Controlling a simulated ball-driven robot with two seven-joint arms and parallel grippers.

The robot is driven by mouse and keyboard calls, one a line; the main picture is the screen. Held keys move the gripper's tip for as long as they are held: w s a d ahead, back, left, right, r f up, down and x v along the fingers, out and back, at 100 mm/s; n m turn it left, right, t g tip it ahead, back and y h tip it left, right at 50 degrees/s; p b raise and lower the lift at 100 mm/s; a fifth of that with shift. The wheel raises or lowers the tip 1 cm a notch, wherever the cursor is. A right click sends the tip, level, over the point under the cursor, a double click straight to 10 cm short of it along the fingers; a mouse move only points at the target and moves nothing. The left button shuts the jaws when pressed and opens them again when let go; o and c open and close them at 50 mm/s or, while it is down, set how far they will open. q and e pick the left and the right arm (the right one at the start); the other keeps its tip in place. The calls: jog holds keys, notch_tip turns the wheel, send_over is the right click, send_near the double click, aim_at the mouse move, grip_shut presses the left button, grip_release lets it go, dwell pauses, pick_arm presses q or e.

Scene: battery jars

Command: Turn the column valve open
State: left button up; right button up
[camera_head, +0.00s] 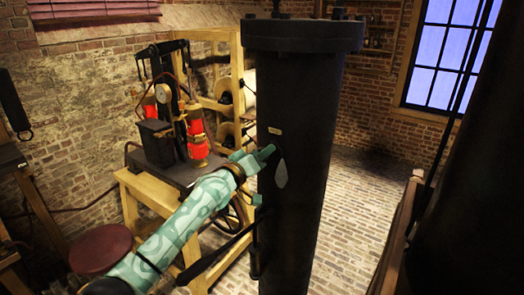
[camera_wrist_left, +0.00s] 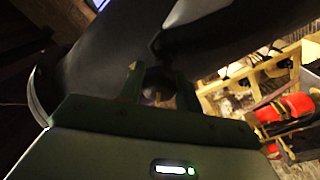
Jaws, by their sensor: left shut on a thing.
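The black column (camera_head: 297,110) stands upright in the middle of the head view, with a wide flange on top. A small pale plate (camera_head: 275,131) and a grey teardrop-shaped piece (camera_head: 281,172) show on its face. My left gripper (camera_head: 262,175) reaches in from the lower left and is at the column's left side. In the left wrist view its two fingers (camera_wrist_left: 160,90) are close around a small rounded part, which I take to be the column valve (camera_wrist_left: 157,96). The valve is mostly hidden by the fingers and dark. My right gripper is not in view.
A wooden bench (camera_head: 160,190) with a dark apparatus and red cylinders (camera_head: 197,138) stands left of the column. A round maroon stool (camera_head: 101,248) is at lower left. A wooden rail (camera_head: 398,235) runs at right. Brick floor (camera_head: 345,215) is clear between column and rail.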

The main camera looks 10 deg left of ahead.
pick_arm(q)
jog(key=n+p, duration=0.1)
jog(key=n, duration=0.4)
jog(key=shift+r, duration=0.1)
jog(key=shift+n+t+y+p, duration=0.35)
jog(key=shift+n+p, duration=0.35)
jog(key=shift+n, duration=1.2)
jog(key=o, duration=1)
jog(key=shift+c, duration=0.2)
jog(key=p+v, duration=0.2)
jog(key=v, duration=1.4)
jog(key=shift+s+a, duration=0.15)
